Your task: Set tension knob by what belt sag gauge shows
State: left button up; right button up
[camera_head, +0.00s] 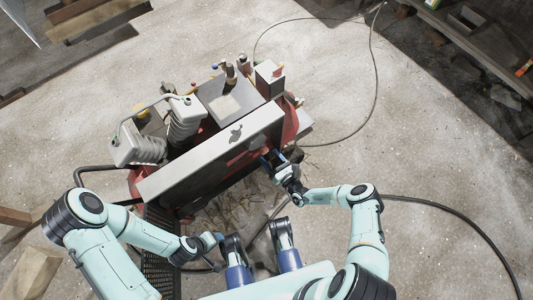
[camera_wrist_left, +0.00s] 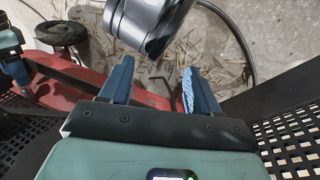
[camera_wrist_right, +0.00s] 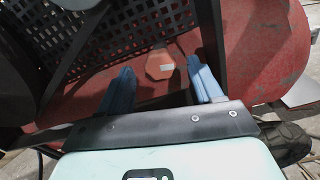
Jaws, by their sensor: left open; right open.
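A red machine with a long grey top beam (camera_head: 215,155) stands in the middle of the head view. My right gripper (camera_head: 270,160) is open beside its front right side. In the right wrist view a red octagonal piece with a small pale label (camera_wrist_right: 160,66) shows beyond and between the open fingers, apparently untouched. In the left wrist view a dark round wheel or knob (camera_wrist_left: 62,33) sits by the red body; I cannot tell whether it is the tension knob. My left gripper (camera_wrist_left: 156,72) is open and empty, near the machine's lower front. I cannot make out a belt sag gauge reading.
A black perforated guard (camera_wrist_right: 140,25) covers part of the red body. A white ribbed unit (camera_head: 140,148) stands on the machine's left. Cables (camera_head: 440,207) run over the concrete floor. Timber (camera_head: 95,15) lies at the back left; a shelf (camera_head: 470,35) stands at the upper right. Floor right of the machine is mostly clear.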

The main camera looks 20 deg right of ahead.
aim_at(264, 150)
pick_arm(q)
jog(key=shift+w+a+f, duration=0.3)
jog(key=shift+w+f, duration=0.2)
jog(key=shift+w, duration=0.15)
pick_arm(e)
jog(key=shift+x, duration=1.45)
jog(key=c, duration=1.1)
jog(key=shift+o, duration=0.2)
pick_arm(q)
jog(key=shift+s+r, duration=0.15)
